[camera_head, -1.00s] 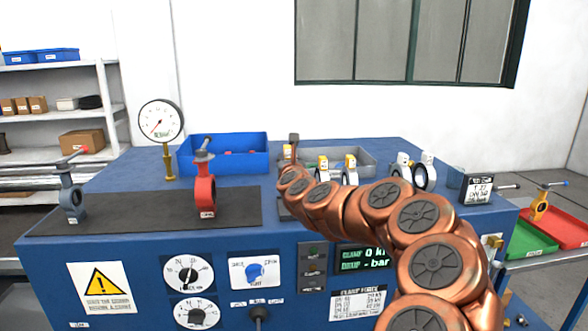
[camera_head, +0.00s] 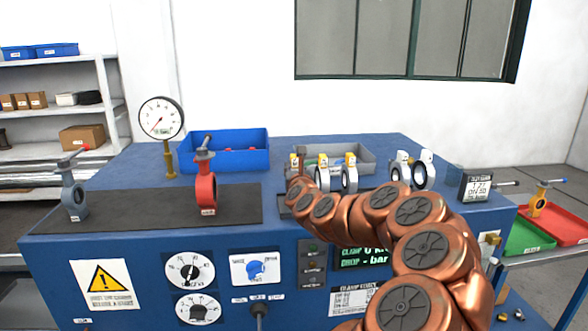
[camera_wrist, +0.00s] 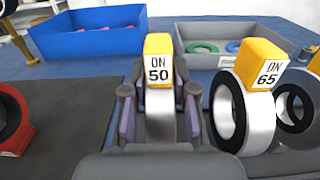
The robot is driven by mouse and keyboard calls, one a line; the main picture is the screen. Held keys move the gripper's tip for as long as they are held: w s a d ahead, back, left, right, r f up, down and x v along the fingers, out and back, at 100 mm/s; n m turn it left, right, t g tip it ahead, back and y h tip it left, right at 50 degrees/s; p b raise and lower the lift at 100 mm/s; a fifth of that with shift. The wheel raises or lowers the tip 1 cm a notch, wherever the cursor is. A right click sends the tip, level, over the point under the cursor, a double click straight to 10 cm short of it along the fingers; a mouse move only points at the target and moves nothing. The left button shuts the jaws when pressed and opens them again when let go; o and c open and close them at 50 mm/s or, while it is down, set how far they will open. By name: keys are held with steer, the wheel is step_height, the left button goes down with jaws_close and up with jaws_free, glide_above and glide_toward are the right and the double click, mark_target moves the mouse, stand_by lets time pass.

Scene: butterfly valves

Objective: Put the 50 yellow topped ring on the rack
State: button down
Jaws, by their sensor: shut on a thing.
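The yellow-topped ring marked DN 50 (camera_wrist: 158,88) is between the two purple-padded fingers of my gripper (camera_wrist: 159,112), which is shut on it. It is upright, with its label facing the wrist camera; its lower part is hidden. In the head view its yellow top (camera_head: 294,159) shows just beyond the end of my arm, left of the other yellow-topped rings. The DN 65 ring (camera_wrist: 242,115) stands close to its right, with another ring (camera_wrist: 293,108) beyond. I cannot make out the rack's shape or whether the held ring touches a support.
A blue bin (camera_head: 225,155) and a grey bin (camera_head: 355,158) stand behind. A red valve (camera_head: 205,185) stands on the dark mat left of my gripper, with a gauge (camera_head: 161,118) farther left. White rings (camera_head: 424,172) stand to the right.

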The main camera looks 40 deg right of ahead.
steer(key=shift+f, duration=0.1)
steer(key=c, duration=0.9)
jaws_free()
steer(key=shift+r, duration=0.2)
steer(key=b+v, duration=0.4)
steer(key=v, duration=0.8)
steer(key=shift+f, duration=0.1)
steer(key=shift+a, duration=0.1)
